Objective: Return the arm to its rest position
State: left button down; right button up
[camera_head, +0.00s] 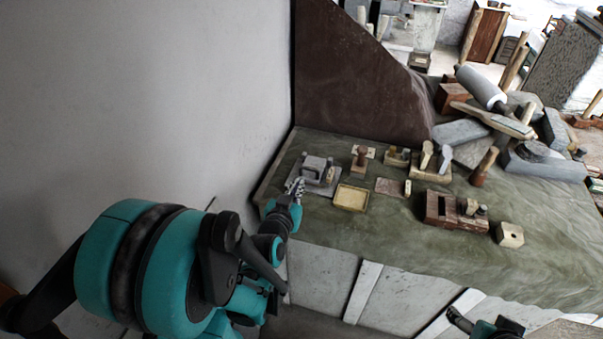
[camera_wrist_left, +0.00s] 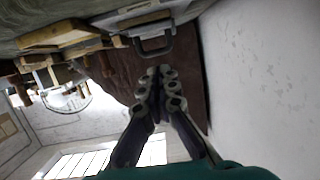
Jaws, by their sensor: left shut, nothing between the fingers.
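My left arm comes in from the left of the head view, and its gripper (camera_head: 296,187) is at the left end of the green-covered table (camera_head: 400,235). The left wrist view shows the two dark fingers (camera_wrist_left: 159,82) brought together at their tips with nothing between them. A grey block with a handle (camera_head: 317,168) is just beyond the gripper in the head view; its handle also shows ahead of the fingertips in the left wrist view (camera_wrist_left: 153,45). A part of my right arm (camera_head: 490,327) shows at the bottom right edge, too cut off to read its jaws.
A shallow yellowish tray (camera_head: 351,198), a wooden stamp (camera_head: 361,157) and a brown wooden box (camera_head: 445,211) stand on the table. Stone blocks and a roller (camera_head: 482,88) pile up at the back right. A plain wall (camera_head: 150,90) is close on the left.

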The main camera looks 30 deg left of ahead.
pick_arm(q)
jog(key=shift+s+d+f, duration=0.15)
jog(key=shift+s+f, duration=0.05)
jog(key=shift+s, duration=0.3)
jog(key=s+d+m+g+h, duration=0.2)
jog(key=d+g+h, duration=0.2)
jog(key=d, duration=0.6)
jog(key=s+d+m+g, duration=0.1)
jog(key=s+d+g, duration=0.2)
jog(key=s, duration=0.7)
jog(key=shift+d+g, duration=0.3)
jog(key=shift+d, duration=0.3)
jog(key=shift+r, duration=0.1)
